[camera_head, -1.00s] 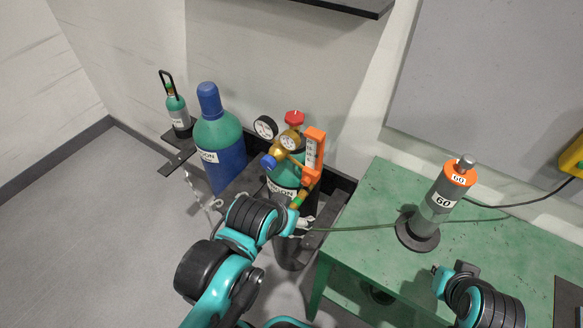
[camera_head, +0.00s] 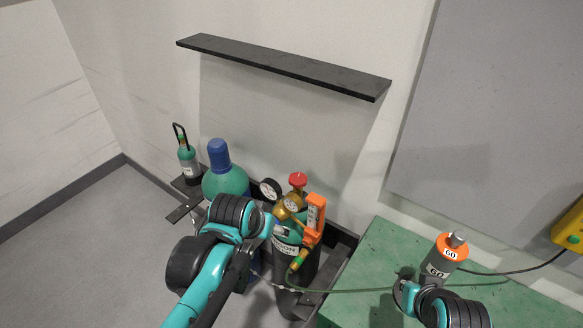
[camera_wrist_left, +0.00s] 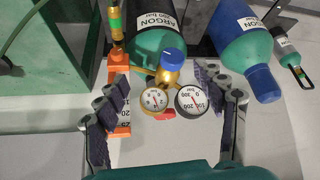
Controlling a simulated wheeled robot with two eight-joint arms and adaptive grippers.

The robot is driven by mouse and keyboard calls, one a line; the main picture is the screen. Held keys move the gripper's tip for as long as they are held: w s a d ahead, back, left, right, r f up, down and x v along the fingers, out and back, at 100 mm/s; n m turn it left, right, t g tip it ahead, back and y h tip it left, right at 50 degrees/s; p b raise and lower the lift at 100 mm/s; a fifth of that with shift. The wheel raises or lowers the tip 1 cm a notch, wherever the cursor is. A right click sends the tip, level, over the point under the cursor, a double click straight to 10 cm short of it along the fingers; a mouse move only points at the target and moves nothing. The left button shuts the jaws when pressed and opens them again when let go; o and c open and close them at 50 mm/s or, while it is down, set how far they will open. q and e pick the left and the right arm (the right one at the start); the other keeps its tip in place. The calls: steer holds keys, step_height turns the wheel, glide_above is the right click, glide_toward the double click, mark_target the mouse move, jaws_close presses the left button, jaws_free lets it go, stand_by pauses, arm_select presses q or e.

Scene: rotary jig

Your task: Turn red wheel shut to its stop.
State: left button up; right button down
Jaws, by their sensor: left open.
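In the left wrist view a small part of the red wheel (camera_wrist_left: 169,113) shows between the two gauges. My left gripper (camera_head: 278,229) is open and empty, in front of the regulator and lower than the wheel. In the left wrist view its fingers (camera_wrist_left: 165,82) stand apart on either side of the gauges. My right gripper (camera_head: 404,288) is beside the cylinder marked 60; its fingers are too small to read.
An orange flowmeter (camera_head: 315,218) stands just right of the wheel. A blue-topped cylinder (camera_head: 225,180) and a small green bottle (camera_head: 188,160) stand to the left. A black shelf (camera_head: 285,66) juts from the wall above. A green table (camera_head: 385,255) carries the grey cylinder marked 60 (camera_head: 437,268).

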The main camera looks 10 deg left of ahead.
arm_select(q)
steer(key=w+d+r+p, duration=0.1)
steer(key=w+r+p, duration=0.6)
steer(key=w+p, duration=0.15)
steer(key=m+g+p, duration=0.2)
steer(key=p, duration=0.4)
glide_toward(298, 178)
steer(key=f, duration=0.1)
steer(key=shift+h, duration=0.3)
steer(key=x, duration=0.5)
steer(key=b+x, duration=0.1)
steer(key=x, duration=0.1)
steer(key=shift+w+a+f, duration=0.2)
steer(key=shift+a, duration=0.05)
steer(key=c, duration=1.2)
steer(key=shift+o, duration=0.3)
